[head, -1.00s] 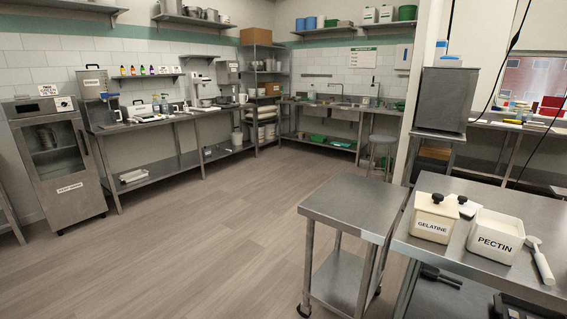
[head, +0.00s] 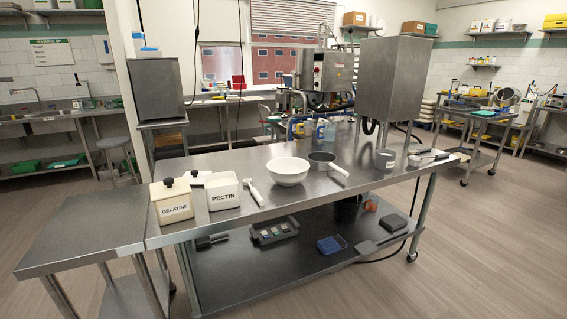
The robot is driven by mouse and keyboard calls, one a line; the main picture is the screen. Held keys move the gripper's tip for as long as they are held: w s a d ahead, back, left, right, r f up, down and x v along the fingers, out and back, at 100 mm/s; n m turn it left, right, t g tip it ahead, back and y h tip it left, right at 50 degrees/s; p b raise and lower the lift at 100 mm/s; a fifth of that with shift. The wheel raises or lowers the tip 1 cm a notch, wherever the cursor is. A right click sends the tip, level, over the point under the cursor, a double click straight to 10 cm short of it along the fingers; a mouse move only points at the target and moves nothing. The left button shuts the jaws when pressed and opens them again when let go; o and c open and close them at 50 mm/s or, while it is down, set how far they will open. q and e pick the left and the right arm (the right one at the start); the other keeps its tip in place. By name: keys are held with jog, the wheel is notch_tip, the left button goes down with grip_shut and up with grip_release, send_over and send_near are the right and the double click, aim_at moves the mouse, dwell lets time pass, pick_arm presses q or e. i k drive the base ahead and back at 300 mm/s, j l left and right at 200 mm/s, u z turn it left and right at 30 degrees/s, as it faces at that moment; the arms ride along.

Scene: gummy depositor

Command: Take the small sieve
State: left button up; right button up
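A dark round pan-shaped item (head: 322,161) with a pale handle pointing to the front right sits on the long steel table (head: 290,205), right of a white bowl (head: 287,171). I cannot tell whether it is a small sieve or a saucepan. Flat grey utensils (head: 428,156) lie near the table's right end, too small to make out; one could be a sieve. Neither of my grippers is in view.
A gelatine box (head: 172,203), a pectin box (head: 222,192) and a white-handled tool (head: 253,192) stand left on the table; a dark grey cup (head: 385,160) is right. A lower steel side table (head: 85,235) adjoins the left end. Floor in front is free.

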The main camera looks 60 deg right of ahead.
aim_at(329, 166)
jog(key=z, duration=2.3)
jog(key=i+l+z, duration=0.45)
jog(key=i+l, duration=0.1)
jog(key=i, duration=0.05)
